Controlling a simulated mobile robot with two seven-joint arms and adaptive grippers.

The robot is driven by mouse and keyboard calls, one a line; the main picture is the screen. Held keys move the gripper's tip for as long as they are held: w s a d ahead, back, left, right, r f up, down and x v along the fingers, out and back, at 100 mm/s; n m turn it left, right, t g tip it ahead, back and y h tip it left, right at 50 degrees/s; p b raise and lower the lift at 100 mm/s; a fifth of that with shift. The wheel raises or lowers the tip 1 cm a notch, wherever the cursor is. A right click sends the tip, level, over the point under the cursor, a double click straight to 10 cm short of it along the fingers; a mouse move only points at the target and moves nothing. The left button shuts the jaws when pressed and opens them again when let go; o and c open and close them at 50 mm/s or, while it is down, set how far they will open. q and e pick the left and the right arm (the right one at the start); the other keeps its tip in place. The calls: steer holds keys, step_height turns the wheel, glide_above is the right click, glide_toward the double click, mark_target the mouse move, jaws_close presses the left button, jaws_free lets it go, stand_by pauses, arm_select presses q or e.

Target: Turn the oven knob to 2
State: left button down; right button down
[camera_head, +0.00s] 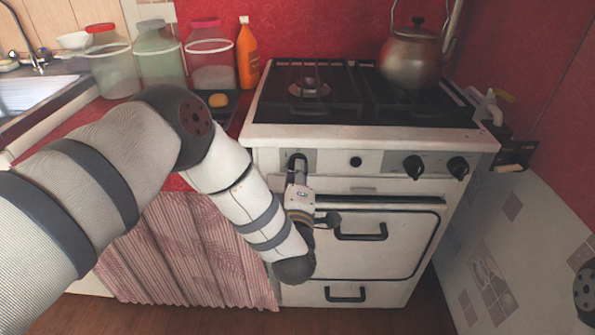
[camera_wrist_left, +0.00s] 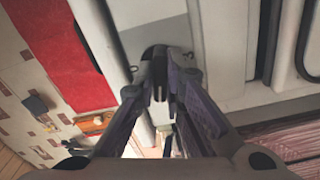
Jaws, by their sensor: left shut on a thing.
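The white stove (camera_head: 350,245) has a front panel with several dark knobs. My left gripper (camera_head: 298,168) is at the leftmost knob (camera_head: 297,157), which is partly covered by the fingers. In the left wrist view the two fingertips (camera_wrist_left: 160,88) are close together, shut on this dark knob (camera_wrist_left: 152,53), with the pale panel behind it. I cannot tell which knob is labelled for the oven. My right gripper is not in view.
Two other knobs (camera_head: 413,166) (camera_head: 458,167) sit at the panel's right. The oven door handle (camera_head: 361,236) sticks out below, close to my left wrist. A kettle (camera_head: 411,58) stands on the hob. Jars (camera_head: 160,55) and an orange bottle (camera_head: 247,55) stand at left.

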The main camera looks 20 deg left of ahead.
arm_select(q)
steer(key=shift+n, duration=4.2)
steer(key=c, duration=1.7)
jaws_free()
steer(key=v, duration=0.7)
steer(key=shift+s+d+r, duration=0.1)
steer(key=shift+s, duration=0.15)
